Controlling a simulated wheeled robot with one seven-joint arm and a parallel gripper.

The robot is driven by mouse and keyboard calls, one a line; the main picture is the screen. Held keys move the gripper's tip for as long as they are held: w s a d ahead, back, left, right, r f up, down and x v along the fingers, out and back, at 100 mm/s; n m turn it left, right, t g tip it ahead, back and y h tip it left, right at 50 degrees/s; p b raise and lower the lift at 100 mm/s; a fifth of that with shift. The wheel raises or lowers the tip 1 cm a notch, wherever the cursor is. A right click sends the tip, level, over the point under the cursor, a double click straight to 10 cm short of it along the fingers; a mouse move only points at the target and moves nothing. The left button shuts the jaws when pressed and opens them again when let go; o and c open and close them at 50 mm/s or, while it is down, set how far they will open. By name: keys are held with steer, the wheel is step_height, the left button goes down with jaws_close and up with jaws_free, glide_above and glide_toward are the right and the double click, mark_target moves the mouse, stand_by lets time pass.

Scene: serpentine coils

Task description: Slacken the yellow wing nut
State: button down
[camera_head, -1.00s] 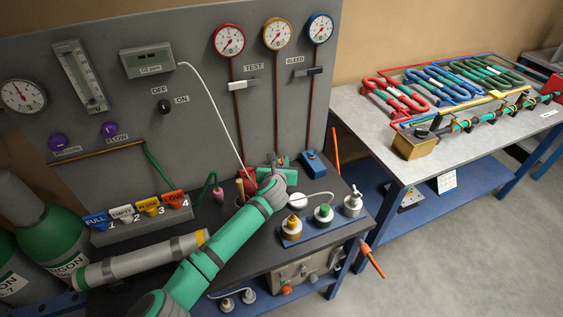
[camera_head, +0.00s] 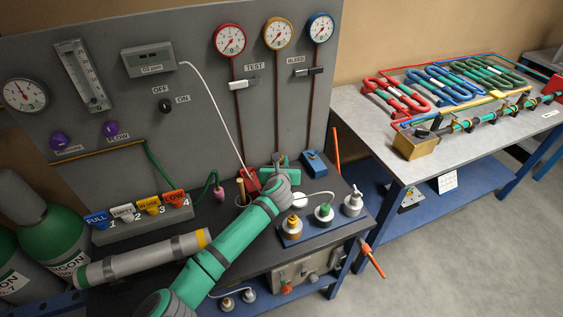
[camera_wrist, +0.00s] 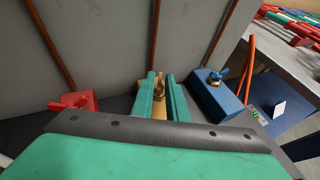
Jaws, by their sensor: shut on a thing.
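In the wrist view, my gripper (camera_wrist: 160,92) has its two teal fingers on either side of a small brass-coloured wing nut (camera_wrist: 157,99), shut on it. The nut sits on a yellow block (camera_wrist: 152,112), which shows only in part between the fingers. In the head view, my gripper (camera_head: 279,166) is at the back of the bench, below the orange-rimmed gauge. There the nut and yellow block are mostly hidden by my gripper and wrist.
A red block (camera_wrist: 78,104) stands to the left and a blue block (camera_wrist: 216,94) with its own wing nut to the right, both close to my fingers. The grey panel (camera_head: 190,130) rises just behind. Bottles on a blue tray (camera_head: 292,238) stand in front to the right.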

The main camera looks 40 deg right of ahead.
steer(key=shift+s+d, duration=0.1)
steer(key=shift+d, duration=0.05)
steer(key=n+t+y, duration=0.1)
steer(key=n+y, duration=0.1)
steer(key=n+t+y, duration=0.1)
steer(key=n+y, duration=0.1)
steer(key=shift+s+d, duration=0.15)
steer(key=shift+d, duration=0.2)
steer(key=n+y, duration=0.2)
steer(key=y, duration=0.1)
steer(key=n+t+y, duration=0.1)
steer(key=n, duration=0.1)
steer(key=shift+d+y, duration=0.3)
steer(key=shift+a, duration=0.15)
steer(key=shift+f, duration=0.1)
steer(key=c, duration=2)
jaws_free()
